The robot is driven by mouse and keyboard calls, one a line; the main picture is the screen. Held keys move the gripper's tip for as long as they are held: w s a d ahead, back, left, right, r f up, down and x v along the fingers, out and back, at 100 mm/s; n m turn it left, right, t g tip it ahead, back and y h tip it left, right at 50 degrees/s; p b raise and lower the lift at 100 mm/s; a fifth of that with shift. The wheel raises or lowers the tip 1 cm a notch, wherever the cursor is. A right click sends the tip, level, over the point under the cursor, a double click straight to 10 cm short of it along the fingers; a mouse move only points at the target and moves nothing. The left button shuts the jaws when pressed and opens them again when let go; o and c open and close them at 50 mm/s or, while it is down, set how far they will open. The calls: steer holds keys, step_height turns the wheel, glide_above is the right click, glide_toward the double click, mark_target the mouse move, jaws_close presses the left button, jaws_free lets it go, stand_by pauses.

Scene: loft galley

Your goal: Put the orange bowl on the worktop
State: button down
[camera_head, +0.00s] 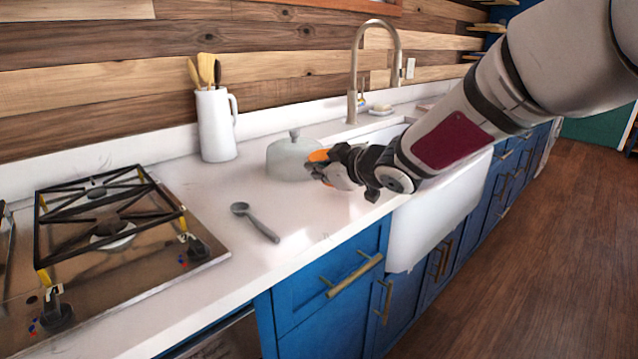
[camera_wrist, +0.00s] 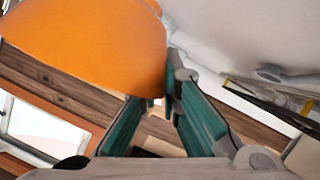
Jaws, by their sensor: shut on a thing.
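The orange bowl (camera_head: 318,155) shows in the head view only as a small orange piece at the end of my gripper (camera_head: 328,166); the rest is hidden behind the fingers. In the wrist view the bowl (camera_wrist: 85,40) fills the upper left, with its edge at the green fingers of my gripper (camera_wrist: 158,100). My gripper is shut on the bowl. It is over the white worktop (camera_head: 310,215), near its front edge and just left of the sink. I cannot tell whether the bowl touches the worktop.
A pale lidded pot (camera_head: 291,160) stands right behind the bowl. A grey spoon (camera_head: 256,221) lies in front to the left. A gas hob (camera_head: 105,235) is at the left, a white utensil jug (camera_head: 215,125) at the back, the sink (camera_head: 440,210) at the right. Worktop around the spoon is clear.

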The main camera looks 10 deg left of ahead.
steer(key=shift+w+a+f, duration=0.2)
steer(key=shift+w+a, duration=0.1)
steer(key=shift+w, duration=0.15)
steer(key=shift+f+b, duration=0.9)
steer(key=shift+f, duration=0.65)
steer(key=shift+f, duration=0.1)
steer(key=c, duration=1.8)
jaws_free()
steer(key=shift+d, duration=0.1)
steer(key=shift+s, duration=0.1)
steer(key=p+v, duration=0.3)
steer(key=v, duration=0.9)
